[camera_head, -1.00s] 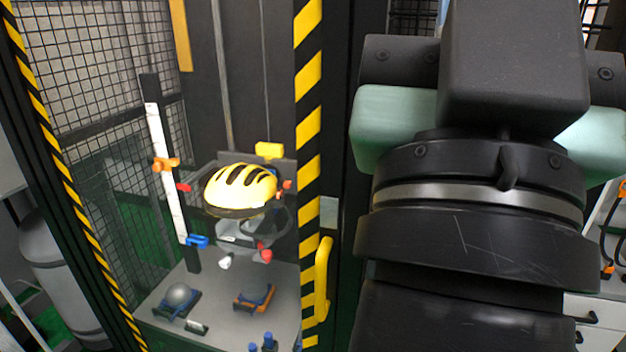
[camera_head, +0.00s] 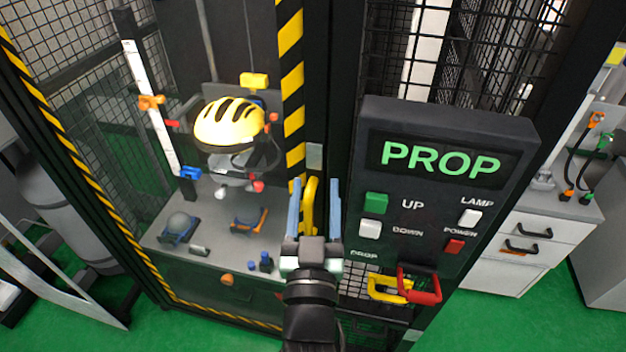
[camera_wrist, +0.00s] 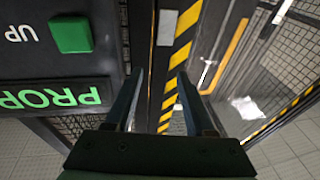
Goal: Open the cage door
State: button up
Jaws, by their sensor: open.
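The cage door (camera_head: 292,75) is a clear panel edged in yellow and black stripes and looks shut; its striped edge also shows in the wrist view (camera_wrist: 178,55). A vertical yellow handle (camera_head: 310,205) is on its right edge. My gripper (camera_head: 315,185) is open, with its fingers pointing at the cage. In the head view one finger appears on each side of the handle. Whether the handle is truly between them in depth, or touched, I cannot tell.
A black control panel (camera_head: 440,190) reading PROP, with several buttons, stands close right of my gripper. Red (camera_head: 420,285) and yellow loops hang below its buttons. Behind the door a yellow helmet (camera_head: 230,122) sits above a grey base. White drawers (camera_head: 520,245) stand at right.

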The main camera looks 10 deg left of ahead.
aim_at(308, 213)
jog(key=s+f+g+p, duration=0.2)
jog(key=s+f, duration=0.4)
jog(key=f, duration=0.6)
jog(key=x, duration=0.6)
jog(key=p+x, duration=0.1)
jog(key=x, duration=0.6)
jog(key=shift+w+a+f, duration=0.1)
jog(key=shift+w+f, duration=0.05)
jog(key=shift+w, duration=0.05)
grip_shut()
